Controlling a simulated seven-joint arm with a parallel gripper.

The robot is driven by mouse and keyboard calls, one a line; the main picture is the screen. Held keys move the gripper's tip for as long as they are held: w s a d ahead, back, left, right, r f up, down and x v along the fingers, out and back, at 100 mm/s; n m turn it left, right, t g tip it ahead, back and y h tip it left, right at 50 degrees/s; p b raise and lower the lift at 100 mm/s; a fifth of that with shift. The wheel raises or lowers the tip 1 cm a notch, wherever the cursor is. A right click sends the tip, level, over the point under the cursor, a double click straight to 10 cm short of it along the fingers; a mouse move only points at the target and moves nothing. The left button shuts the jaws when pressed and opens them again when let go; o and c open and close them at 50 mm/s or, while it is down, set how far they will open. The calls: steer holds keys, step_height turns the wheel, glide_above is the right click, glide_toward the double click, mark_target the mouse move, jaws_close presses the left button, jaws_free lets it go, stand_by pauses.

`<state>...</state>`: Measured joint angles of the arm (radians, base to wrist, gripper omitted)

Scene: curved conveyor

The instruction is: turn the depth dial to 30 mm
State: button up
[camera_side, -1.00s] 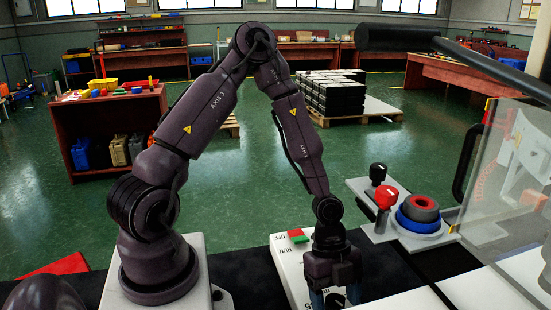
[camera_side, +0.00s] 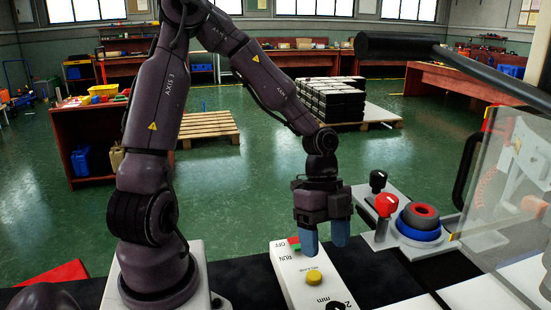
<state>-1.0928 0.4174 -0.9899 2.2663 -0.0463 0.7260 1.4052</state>
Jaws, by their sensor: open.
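The white control panel (camera_side: 286,268) stands in front of my arm. It bears OFF and RUN lettering, a yellow button (camera_side: 314,278) and an "mm" mark. A black dial (camera_side: 338,306) is at the panel's near end, cut off by the bottom edge of the picture. Part of a figure, looking like a 2, shows beside it, but its setting cannot be read. My gripper (camera_side: 325,240) hangs fingers down above the panel's far end, its two blue fingers apart and nothing between them. It is clear of the dial.
A red-and-green switch (camera_side: 294,243) is at the panel's far end, partly behind a finger. A clear guard (camera_side: 505,180) stands at far right.

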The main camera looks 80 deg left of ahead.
steer(key=s+a+r+n+y, duration=0.5)
steer(key=n, duration=0.7)
steer(key=s+d+r+n+t, duration=0.1)
steer(key=s+d+r+t, duration=0.1)
steer(key=r, duration=0.3)
steer(key=s+d+r+n+t, duration=0.1)
steer(key=s+d+r+t, duration=0.1)
steer(key=r+t, duration=0.2)
steer(key=shift+d+r+h, duration=0.3)
steer(key=shift+d+r, duration=0.05)
steer(key=shift+r, duration=0.8)
steer(key=shift+d, duration=0.1)
